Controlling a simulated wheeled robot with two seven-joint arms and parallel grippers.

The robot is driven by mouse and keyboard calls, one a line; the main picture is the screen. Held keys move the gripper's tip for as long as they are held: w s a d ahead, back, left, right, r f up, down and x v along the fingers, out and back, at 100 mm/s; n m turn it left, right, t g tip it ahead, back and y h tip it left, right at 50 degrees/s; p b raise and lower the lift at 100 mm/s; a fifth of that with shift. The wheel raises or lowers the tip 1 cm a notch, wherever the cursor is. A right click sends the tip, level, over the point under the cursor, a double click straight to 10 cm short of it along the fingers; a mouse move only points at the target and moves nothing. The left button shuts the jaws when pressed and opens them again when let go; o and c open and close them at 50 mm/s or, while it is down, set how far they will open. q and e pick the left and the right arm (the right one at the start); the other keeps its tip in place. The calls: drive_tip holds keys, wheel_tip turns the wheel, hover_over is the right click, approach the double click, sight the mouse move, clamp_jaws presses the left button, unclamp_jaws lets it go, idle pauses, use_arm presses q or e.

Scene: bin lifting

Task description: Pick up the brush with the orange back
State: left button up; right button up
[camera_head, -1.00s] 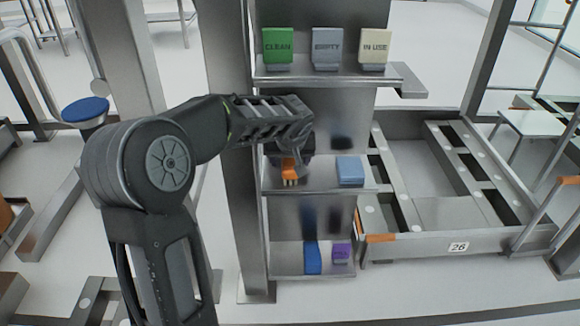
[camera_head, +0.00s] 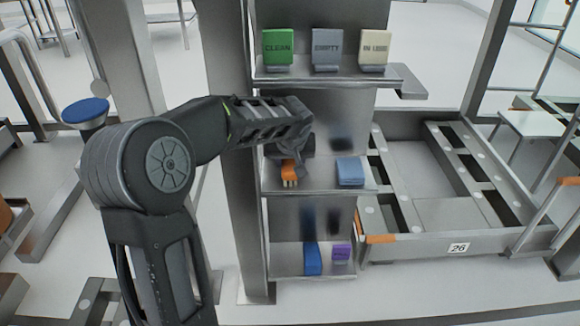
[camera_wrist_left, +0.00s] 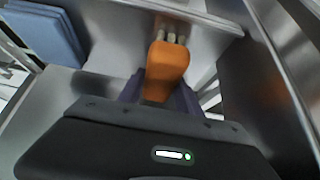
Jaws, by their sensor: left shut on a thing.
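The brush with the orange back (camera_head: 289,172) is on the middle shelf (camera_head: 318,188) of the metal rack, its pale bristle tufts toward the front edge. It also shows in the left wrist view (camera_wrist_left: 167,68), between the fingers. My left gripper (camera_head: 284,160) reaches in from the left and is shut on the brush; its fingers are partly hidden by the wrist in the head view. In the wrist view the bristles are close to the shelf; whether they touch it I cannot tell. My right gripper is not in view.
A light blue block (camera_head: 350,171) sits right of the brush on the same shelf. Green CLEAN (camera_head: 278,46), grey EMPTY (camera_head: 327,47) and cream (camera_head: 374,47) blocks stand above. Blue (camera_head: 312,259) and purple (camera_head: 341,252) items are below. A rack post (camera_head: 240,150) stands left.

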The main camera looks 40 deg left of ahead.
sight(290, 161)
use_arm(q)
clamp_jaws()
drive_tip(key=shift+s+r, duration=0.1)
drive_tip(key=shift+s+d+r+p, duration=0.2)
drive_tip(key=shift+d+r+p, duration=0.05)
drive_tip(key=shift+r+p, duration=0.2)
wheel_tip(290, 161, up, 6)
drive_tip(key=p, duration=0.3)
drive_tip(key=shift+f, duration=0.15)
drive_tip(key=shift+s+d+r, duration=0.2)
drive_tip(key=shift+r, duration=0.05)
drive_tip(key=s+d+p, duration=0.1)
drive_tip(key=s+d, duration=1)
drive_tip(key=s, duration=0.4)
drive_tip(key=shift+d+f+p, duration=0.15)
drive_tip(key=shift+p, duration=0.15)
